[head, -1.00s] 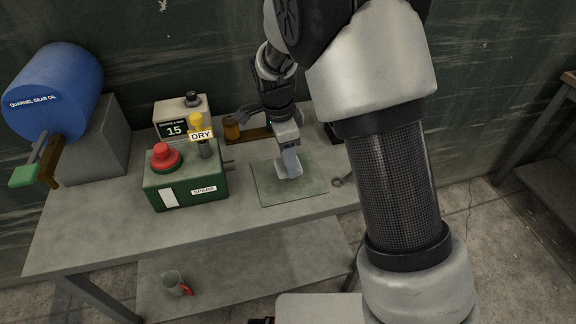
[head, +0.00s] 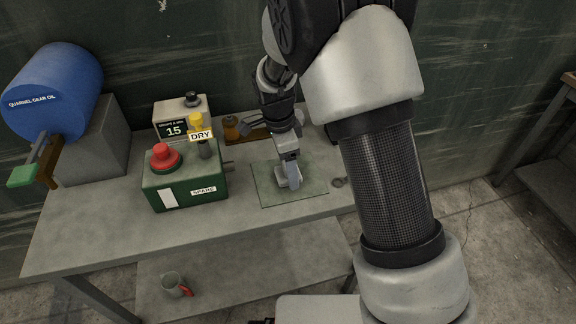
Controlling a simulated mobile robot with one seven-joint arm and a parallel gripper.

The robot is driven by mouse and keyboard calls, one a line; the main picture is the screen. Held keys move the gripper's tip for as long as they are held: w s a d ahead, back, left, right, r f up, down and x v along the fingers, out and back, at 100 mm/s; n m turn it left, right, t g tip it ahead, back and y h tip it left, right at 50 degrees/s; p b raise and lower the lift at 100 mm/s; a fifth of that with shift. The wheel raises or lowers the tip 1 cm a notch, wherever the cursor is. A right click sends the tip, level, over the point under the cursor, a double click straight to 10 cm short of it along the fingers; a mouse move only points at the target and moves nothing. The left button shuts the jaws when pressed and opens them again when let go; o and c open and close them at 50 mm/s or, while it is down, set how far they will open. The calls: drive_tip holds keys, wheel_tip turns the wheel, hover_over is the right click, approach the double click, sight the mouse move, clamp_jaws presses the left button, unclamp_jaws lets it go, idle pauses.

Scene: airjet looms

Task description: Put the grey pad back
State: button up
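My gripper (head: 290,172) points down over a greenish, glass-like square sheet (head: 310,192) on the grey bench. A small light-grey piece, perhaps the grey pad (head: 281,181), shows at the fingertips, low over or on the sheet. The fingers partly cover it. From this view I cannot tell whether the fingers grip it or are only beside it.
Left of my gripper stands a green box (head: 187,187) with a red knob, labelled SPARE. Behind it are a counter box (head: 172,113) and a DRY tag (head: 200,135). A mug (head: 174,285) sits on the lower shelf.

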sight(283, 174)
wheel_tip(283, 174, up, 12)
drive_tip(key=a+p, duration=0.1)
drive_tip(key=shift+s+a+r, duration=0.15)
drive_tip(key=shift+s+r, duration=0.05)
drive_tip(key=shift+s, duration=0.05)
drive_tip(key=s+d+r+n+t+y, duration=0.2)
drive_tip(key=s+d+r+n, duration=0.4)
drive_tip(key=s+d+r, duration=0.4)
drive_tip(key=s+d+r+n+t, duration=0.1)
drive_tip(key=s+d+n, duration=0.1)
drive_tip(key=s+n, duration=0.2)
drive_tip(key=s+d+r+n+t, duration=0.2)
drive_tip(key=s+d+n, duration=0.1)
drive_tip(key=s, duration=0.5)
drive_tip(key=shift+s+d+n+h, duration=0.25)
drive_tip(key=shift+d+n+h, duration=0.1)
drive_tip(key=shift+n, duration=0.55)
wheel_tip(283, 174, up, 9)
drive_tip(key=p, duration=0.8)
drive_tip(key=shift+f+p, duration=0.2)
drive_tip(key=shift+p, duration=0.2)
